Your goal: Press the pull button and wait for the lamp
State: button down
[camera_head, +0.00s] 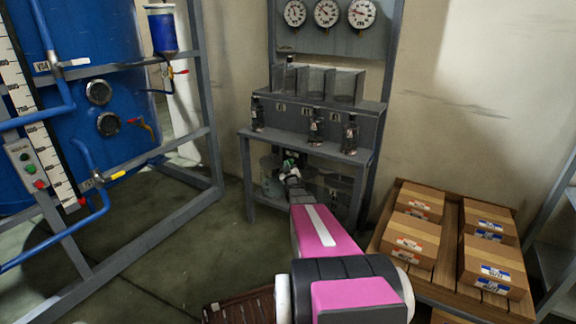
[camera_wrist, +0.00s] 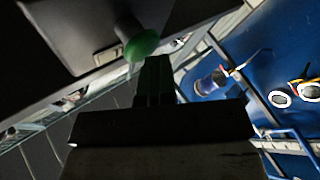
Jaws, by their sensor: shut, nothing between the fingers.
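A green round button (camera_wrist: 141,46) on a dark stem sticks out from a dark panel (camera_wrist: 75,25) at the top of the wrist view. My gripper (camera_wrist: 155,62) is shut and empty, its fingertips just below and right of the button. I cannot tell whether they touch it. In the head view my gripper (camera_head: 290,168) is small, at the front of the grey bench (camera_head: 310,145), under its top. A small green spot shows beside it, partly hidden. I cannot make out a lit lamp in either view.
A blue tank (camera_head: 75,120) with pipes and a frame stands left; a button box (camera_head: 28,168) is on the frame. Several bottles stand on the bench, below gauges (camera_head: 326,13). Cardboard boxes (camera_head: 410,238) lie on a pallet at right.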

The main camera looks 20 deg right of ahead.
jog(key=s+a, duration=0.3)
jog(key=a, duration=0.1)
jog(key=shift+s+a, duration=0.35)
jog(key=shift+s, duration=0.05)
dwell(0.9)
jog(key=s+a+f+m+g+y, duration=0.1)
jog(key=s+a+f+g, duration=0.2)
jog(key=s+a+g, duration=0.35)
jog(key=s+a+f+m+g+y, duration=0.1)
jog(key=s+a+f+m+g, duration=0.15)
jog(key=s+a+g, duration=0.8)
jog(key=s, duration=0.5)
jog(key=s+a+g+y, duration=0.1)
jog(key=s+a+g, duration=0.3)
jog(key=s, duration=0.5)
jog(key=shift+s+a+r, duration=0.2)
jog(key=shift+s+r, duration=0.15)
jog(key=shift+r, duration=0.1)
